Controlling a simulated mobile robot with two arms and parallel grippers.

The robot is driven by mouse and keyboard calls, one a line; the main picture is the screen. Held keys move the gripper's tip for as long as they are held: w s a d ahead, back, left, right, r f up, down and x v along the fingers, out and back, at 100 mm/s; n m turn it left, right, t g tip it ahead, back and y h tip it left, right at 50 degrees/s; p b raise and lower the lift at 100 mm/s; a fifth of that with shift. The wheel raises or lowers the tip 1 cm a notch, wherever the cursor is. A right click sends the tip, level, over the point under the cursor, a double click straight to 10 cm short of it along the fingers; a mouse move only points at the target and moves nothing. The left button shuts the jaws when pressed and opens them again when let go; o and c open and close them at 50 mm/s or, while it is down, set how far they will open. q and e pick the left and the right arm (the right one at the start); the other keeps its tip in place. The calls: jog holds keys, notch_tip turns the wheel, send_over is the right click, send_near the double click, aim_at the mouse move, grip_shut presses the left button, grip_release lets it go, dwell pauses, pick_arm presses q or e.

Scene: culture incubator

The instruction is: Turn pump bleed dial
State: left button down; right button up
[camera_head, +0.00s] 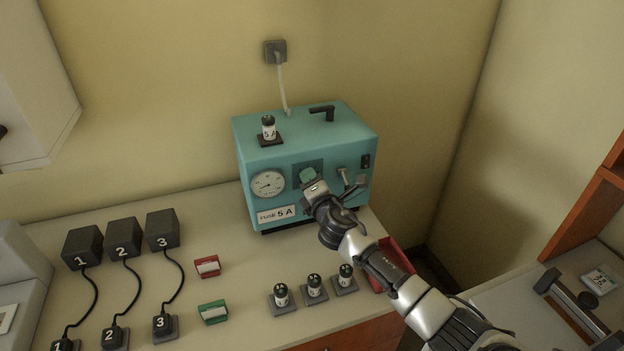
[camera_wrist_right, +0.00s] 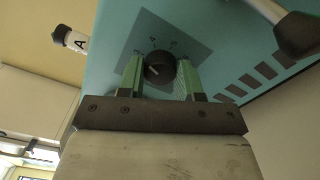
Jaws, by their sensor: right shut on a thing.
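The teal pump box (camera_head: 262,215) stands on the counter against the wall, with a round gauge (camera_head: 267,184) and a "FUSE 5 A" label on its front. My right gripper (camera_head: 312,184) is at the dark dial panel on that front and hides the dial from the head view. In the right wrist view the black round dial (camera_wrist_right: 159,68) with a pale pointer line sits between the two green fingers of my right gripper (camera_wrist_right: 161,78), which are shut on it. My left gripper is not in view.
A lever (camera_head: 344,177) and a black switch (camera_head: 365,160) are close to the right of my gripper. A 5 A fuse (camera_head: 268,128) stands on top of the box. Several small fuses, numbered black blocks (camera_head: 162,229) and red and green holders (camera_head: 213,312) are on the counter.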

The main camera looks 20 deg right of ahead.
jog(key=shift+n+p, duration=2.2)
jog(key=shift+n, duration=4.2)
jog(key=shift+f, duration=0.1)
jog(key=o, duration=0.9)
jog(key=s, duration=1)
jog(key=shift+s+d, duration=0.15)
jog(key=shift+s, duration=0.25)
